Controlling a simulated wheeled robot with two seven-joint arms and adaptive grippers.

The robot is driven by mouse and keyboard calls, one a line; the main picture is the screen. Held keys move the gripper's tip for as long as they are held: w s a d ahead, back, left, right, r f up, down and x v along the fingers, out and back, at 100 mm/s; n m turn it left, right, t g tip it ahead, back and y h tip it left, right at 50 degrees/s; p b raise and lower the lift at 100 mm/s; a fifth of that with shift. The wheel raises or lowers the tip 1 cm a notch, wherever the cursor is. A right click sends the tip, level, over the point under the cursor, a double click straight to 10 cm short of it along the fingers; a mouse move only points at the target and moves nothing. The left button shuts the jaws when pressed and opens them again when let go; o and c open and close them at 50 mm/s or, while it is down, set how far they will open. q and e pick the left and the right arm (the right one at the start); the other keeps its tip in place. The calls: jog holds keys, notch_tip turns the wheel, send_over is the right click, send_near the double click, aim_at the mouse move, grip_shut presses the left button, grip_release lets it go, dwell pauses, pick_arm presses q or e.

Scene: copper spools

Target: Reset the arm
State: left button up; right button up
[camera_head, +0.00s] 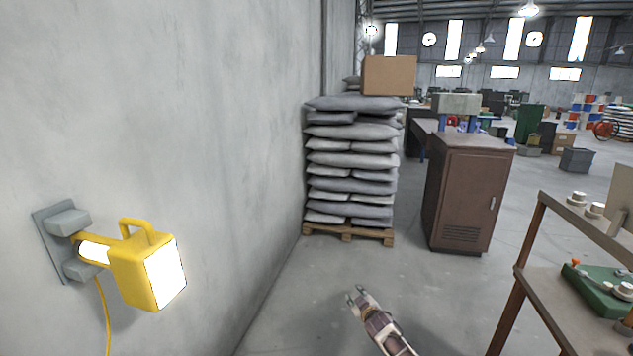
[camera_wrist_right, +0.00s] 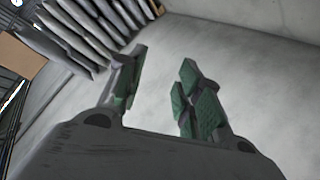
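My right gripper (camera_head: 357,294) is at the bottom middle of the head view, held out over the bare floor. In the right wrist view its two green-padded fingers (camera_wrist_right: 160,88) stand apart with nothing between them. Pale floor and wall show behind the fingers. No object is in the right gripper. My left gripper is not in either view.
A yellow work lamp (camera_head: 145,268) hangs on the grey wall at the left. A pallet of stacked sacks (camera_head: 352,165) and a brown cabinet (camera_head: 465,192) stand ahead. Floor between is clear.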

jog(key=s+d+f+m+g+h, duration=0.1)
jog(key=s+d+f+m+g, duration=0.3)
jog(key=s+f, duration=1.2)
jog(key=s+d+f+m+g+h, duration=0.15)
jog(key=s+d+f, duration=0.45)
jog(key=s+f, duration=1)
jog(key=s+f+g, duration=0.2)
jog(key=s+f, duration=0.3)
jog(key=s, duration=0.9)
jog(key=s+f+g, duration=0.2)
jog(key=s+f, duration=0.3)
jog(key=s, duration=0.9)
jog(key=s+d+f+g, duration=0.1)
jog(key=s+f, duration=0.4)
jog(key=s, duration=0.9)
jog(key=shift+s+f+g, duration=0.2)
jog(key=shift+s+g, duration=0.15)
jog(key=shift+g, duration=0.5)
jog(key=shift+d+m, duration=0.1)
jog(key=shift+m, duration=0.15)
